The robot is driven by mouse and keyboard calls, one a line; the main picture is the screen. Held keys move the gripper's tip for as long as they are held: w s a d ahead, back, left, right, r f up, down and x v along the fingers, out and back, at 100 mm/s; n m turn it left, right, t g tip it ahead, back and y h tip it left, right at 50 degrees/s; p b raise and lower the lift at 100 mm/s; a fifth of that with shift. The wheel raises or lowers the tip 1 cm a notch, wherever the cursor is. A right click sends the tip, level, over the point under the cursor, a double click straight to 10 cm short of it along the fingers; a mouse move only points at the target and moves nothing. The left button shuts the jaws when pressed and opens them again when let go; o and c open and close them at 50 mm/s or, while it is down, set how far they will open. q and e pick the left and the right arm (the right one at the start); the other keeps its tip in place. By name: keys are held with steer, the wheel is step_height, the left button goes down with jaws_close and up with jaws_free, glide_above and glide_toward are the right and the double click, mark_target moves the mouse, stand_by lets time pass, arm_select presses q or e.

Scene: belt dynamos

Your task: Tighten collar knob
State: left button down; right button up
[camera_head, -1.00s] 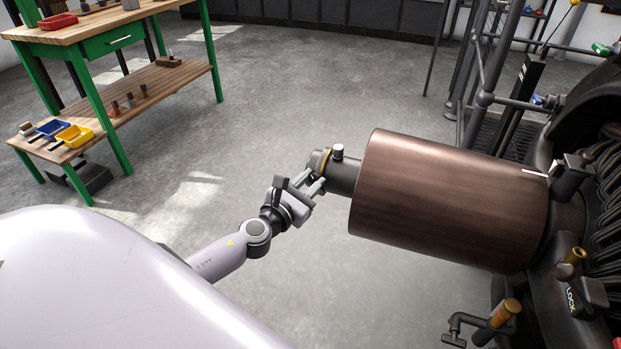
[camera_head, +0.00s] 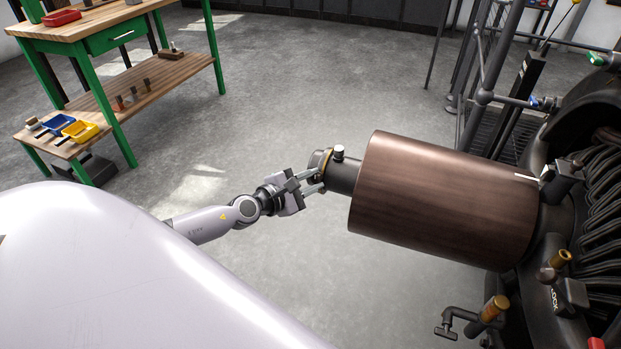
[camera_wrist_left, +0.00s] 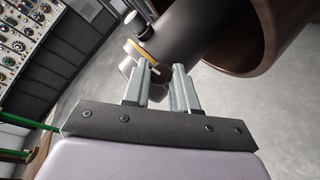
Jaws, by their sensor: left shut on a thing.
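The dark shaft with its collar (camera_head: 319,162) sticks out to the left of a large brown drum, and the collar has a thin yellow ring. A short metal knob (camera_head: 338,152) with a pale top stands upright on the collar; it also shows in the wrist view (camera_wrist_left: 134,21). My left gripper (camera_head: 317,180) is at the near side of the collar, below the upright knob. Its fingers (camera_wrist_left: 161,69) are shut on a small collar knob (camera_wrist_left: 156,69), mostly hidden between them. My right gripper is out of view.
The brown drum (camera_head: 440,200) fills the right of the shaft, joined to dark machinery (camera_head: 575,180). Valve handles (camera_head: 492,309) stand at lower right. A green-legged workbench (camera_head: 110,30) with trays stands at upper left. The floor between is clear.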

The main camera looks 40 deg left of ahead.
arm_select(q)
steer(key=shift+d, duration=0.1)
stand_by(0.3)
steer(key=c, duration=0.9)
jaws_free()
steer(key=shift+s, duration=0.15)
steer(key=shift+s+r, duration=0.1)
steer(key=shift+s, duration=0.25)
steer(key=v, duration=0.6)
steer(key=shift+p, duration=0.4)
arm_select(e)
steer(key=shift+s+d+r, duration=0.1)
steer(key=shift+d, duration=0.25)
arm_select(q)
steer(key=shift+s, duration=0.1)
